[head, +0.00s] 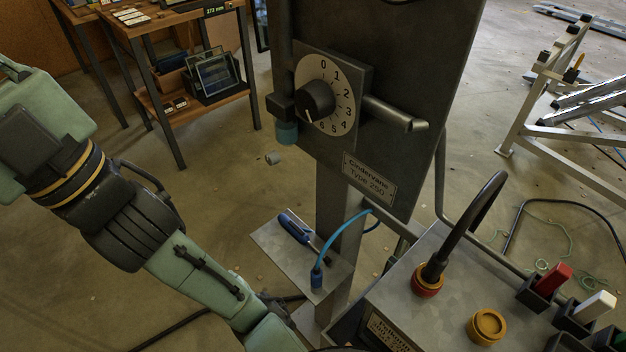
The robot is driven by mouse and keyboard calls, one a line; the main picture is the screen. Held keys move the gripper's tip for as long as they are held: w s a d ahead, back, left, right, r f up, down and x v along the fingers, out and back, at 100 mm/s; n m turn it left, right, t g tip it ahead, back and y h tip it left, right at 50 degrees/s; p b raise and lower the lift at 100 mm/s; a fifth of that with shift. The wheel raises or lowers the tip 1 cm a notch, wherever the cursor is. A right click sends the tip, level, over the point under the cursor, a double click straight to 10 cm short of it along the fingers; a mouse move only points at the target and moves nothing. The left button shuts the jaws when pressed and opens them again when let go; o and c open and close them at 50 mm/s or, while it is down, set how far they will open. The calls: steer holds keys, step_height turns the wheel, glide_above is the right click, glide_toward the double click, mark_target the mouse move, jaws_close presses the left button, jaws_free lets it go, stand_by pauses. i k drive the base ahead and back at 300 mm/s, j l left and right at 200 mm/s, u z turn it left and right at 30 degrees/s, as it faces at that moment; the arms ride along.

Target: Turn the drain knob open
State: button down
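A dark panel on a post carries a round white dial (345,85) numbered from 0 upward. A black round knob (318,98) sits at its centre, with a light pointer mark at its lower edge, pointing down and slightly left. A yellow round knob or cap (487,326) sits on the grey box at the lower right. No label reading "drain" is legible, so I cannot tell for sure which knob is the drain one. My arm enters from the left and runs down to the bottom edge; my gripper is out of the frame.
A metal pipe (395,112) sticks out right of the dial. The grey box (440,315) bears a black curved hose (462,215) and red and white switches (553,279). A small shelf (278,243) holds a blue-handled tool (295,228). A workbench (160,25) stands behind left.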

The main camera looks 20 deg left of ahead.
mark_target(273, 158)
steer(key=l+u, duration=0.2)
steer(key=u, duration=0.2)
steer(key=l+u, duration=0.15)
steer(key=u, duration=0.25)
steer(key=k, duration=0.05)
